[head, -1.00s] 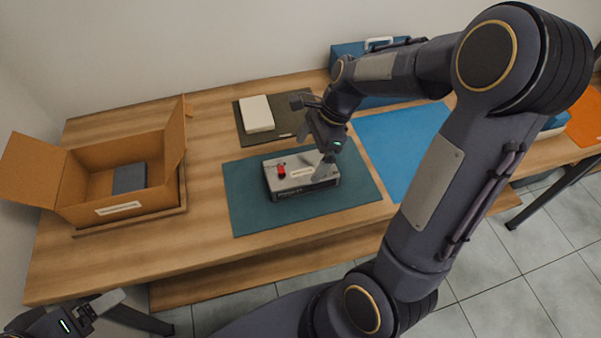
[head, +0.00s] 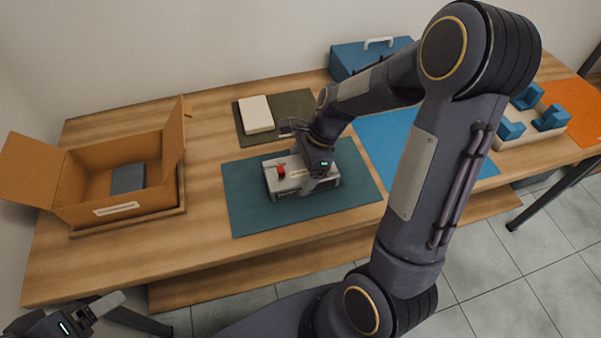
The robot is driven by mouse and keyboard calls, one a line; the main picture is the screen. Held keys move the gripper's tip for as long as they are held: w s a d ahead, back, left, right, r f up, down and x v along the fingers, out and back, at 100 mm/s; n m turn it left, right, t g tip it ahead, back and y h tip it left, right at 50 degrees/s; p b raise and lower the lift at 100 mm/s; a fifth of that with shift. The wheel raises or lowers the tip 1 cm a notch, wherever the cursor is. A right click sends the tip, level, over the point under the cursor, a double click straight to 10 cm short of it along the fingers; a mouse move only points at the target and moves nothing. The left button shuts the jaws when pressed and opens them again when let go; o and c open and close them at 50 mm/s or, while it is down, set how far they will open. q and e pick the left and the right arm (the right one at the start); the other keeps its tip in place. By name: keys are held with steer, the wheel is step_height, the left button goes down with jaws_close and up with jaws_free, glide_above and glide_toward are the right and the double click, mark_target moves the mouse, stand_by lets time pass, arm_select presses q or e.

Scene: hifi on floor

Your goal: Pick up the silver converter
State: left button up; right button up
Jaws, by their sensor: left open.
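The silver converter (head: 287,186), a low silver box with a red knob on top, sits on the teal mat (head: 245,208). My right gripper (head: 308,183) is down at the right part of its top, pointing downward. The gripper body hides part of the converter and much of the fingers, so I cannot tell whether they grip it. My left gripper (head: 100,312) is open and empty at the bottom left corner, in front of the table edge and away from the converter.
An open cardboard box (head: 80,195) with a dark block inside stands at the left. A cream box (head: 256,114) lies on a dark mat behind. A blue case (head: 350,62) stands at the back. A white holder with blue blocks (head: 513,132) is at the right. Bare wood lies left of the teal mat.

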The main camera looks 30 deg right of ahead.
steer(key=c, duration=0.7)
steer(key=shift+c, duration=0.4)
steer(key=shift+r, duration=0.15)
